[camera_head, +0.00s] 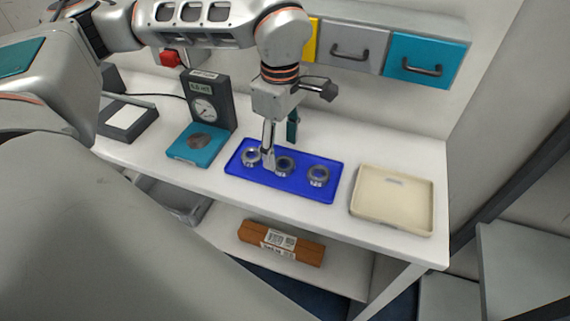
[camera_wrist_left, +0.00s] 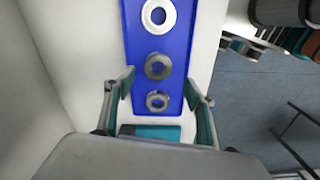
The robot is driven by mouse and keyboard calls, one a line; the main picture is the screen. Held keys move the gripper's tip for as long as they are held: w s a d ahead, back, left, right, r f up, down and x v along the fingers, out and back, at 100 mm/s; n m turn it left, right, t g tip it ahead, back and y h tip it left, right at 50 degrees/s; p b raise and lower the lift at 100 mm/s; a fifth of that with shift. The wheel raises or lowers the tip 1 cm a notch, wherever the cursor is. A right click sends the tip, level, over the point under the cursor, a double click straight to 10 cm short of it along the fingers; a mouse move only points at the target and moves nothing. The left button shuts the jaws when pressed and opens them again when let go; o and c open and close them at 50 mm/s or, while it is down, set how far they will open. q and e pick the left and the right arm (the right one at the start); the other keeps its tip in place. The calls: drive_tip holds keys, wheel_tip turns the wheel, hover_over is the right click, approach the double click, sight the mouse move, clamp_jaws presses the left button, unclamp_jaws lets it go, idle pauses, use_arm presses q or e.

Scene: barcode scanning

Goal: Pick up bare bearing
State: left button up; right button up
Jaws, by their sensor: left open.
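A blue tray (camera_head: 244,171) on the white table holds three ring-shaped bearings in a row: a left one (camera_head: 251,158), a middle one (camera_head: 285,166) and a right one (camera_head: 319,175). In the left wrist view, the far bearing (camera_wrist_left: 158,3) looks pale, the middle one (camera_wrist_left: 147,68) dark grey, and the near one (camera_wrist_left: 149,103) grey with a brighter rim. I cannot tell which is bare. My left gripper (camera_head: 281,147) is open and empty, pointing down over the tray, its near finger partly covering the space between left and middle bearings. My right gripper is not in view.
A cream bin (camera_head: 408,224) stands right of the tray. A dial gauge (camera_head: 207,106) with a teal base (camera_head: 188,154) holding a dark disc stands left. Drawers, including a teal one (camera_head: 425,61), hang behind. A brown box (camera_head: 281,246) lies on the lower shelf.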

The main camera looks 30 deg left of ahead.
sight(284, 163)
use_arm(q)
drive_tip(key=f, duration=0.4)
drive_tip(key=shift+w+d+f, duration=0.15)
drive_tip(key=shift+w+f, duration=0.05)
drive_tip(key=shift+w, duration=0.05)
drive_tip(key=c, duration=1.3)
drive_tip(key=shift+r, duration=0.15)
wheel_tip(284, 163, up, 20)
drive_tip(key=p, duration=0.1)
